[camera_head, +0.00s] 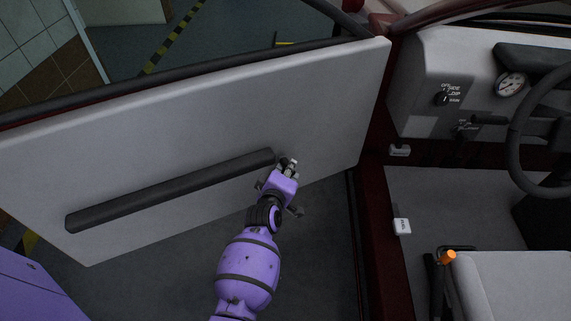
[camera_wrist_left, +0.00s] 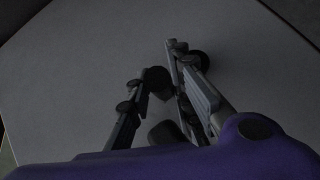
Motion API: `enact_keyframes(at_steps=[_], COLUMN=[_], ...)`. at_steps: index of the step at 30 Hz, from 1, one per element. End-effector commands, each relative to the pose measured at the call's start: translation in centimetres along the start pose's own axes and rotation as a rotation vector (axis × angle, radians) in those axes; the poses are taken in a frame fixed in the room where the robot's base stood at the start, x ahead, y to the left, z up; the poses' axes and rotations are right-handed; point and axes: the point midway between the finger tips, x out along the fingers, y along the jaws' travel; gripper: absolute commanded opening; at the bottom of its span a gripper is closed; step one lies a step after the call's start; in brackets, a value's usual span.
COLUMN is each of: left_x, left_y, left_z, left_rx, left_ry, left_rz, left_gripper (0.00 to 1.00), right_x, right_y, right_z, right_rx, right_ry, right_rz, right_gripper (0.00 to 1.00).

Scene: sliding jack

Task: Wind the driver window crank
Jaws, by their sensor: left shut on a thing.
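The driver door stands open, with its light grey inner panel (camera_head: 200,110) facing me. My left gripper (camera_head: 289,166) is against the panel, just right of the end of the dark armrest bar. The window crank (camera_wrist_left: 157,82) is mostly hidden by my fingers in the head view. In the left wrist view a dark knob-like part of it shows between the two fingers of my left gripper (camera_wrist_left: 158,70), which is shut on it. Dark shading there blurs its outline. My right gripper is in neither view.
The long dark armrest bar (camera_head: 170,190) runs along the door, left of my gripper. At right are the dashboard with a gauge (camera_head: 511,84), the steering wheel (camera_head: 520,130) and the seat (camera_head: 510,285) with an orange-tipped lever (camera_head: 447,258). The floor below the door is clear.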

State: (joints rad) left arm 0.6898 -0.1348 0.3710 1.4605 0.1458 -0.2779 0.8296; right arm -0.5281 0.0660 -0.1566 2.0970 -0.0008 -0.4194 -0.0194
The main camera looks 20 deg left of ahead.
Motion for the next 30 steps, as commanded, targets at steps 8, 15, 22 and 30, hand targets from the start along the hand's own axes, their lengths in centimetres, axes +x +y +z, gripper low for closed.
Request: enact_keyframes(at_steps=[8, 15, 22, 30], left_x=[0.34, 0.39, 0.38, 0.36], left_y=[0.73, 0.47, 0.47, 0.41], left_z=[0.24, 0.43, 0.46, 0.44], left_rx=[0.072, 0.078, 0.077, 0.075], left_ry=[0.001, -0.001, -0.001, -0.001], left_rz=[-0.066, -0.071, -0.071, -0.072], left_gripper=[0.00, 0.00, 0.36, 0.39], right_x=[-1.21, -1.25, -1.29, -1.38], right_y=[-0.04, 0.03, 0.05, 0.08], right_z=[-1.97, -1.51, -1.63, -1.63], right_rx=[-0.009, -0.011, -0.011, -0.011], right_ry=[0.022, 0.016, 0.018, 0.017], right_rz=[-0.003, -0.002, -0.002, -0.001], right_gripper=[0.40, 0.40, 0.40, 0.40])
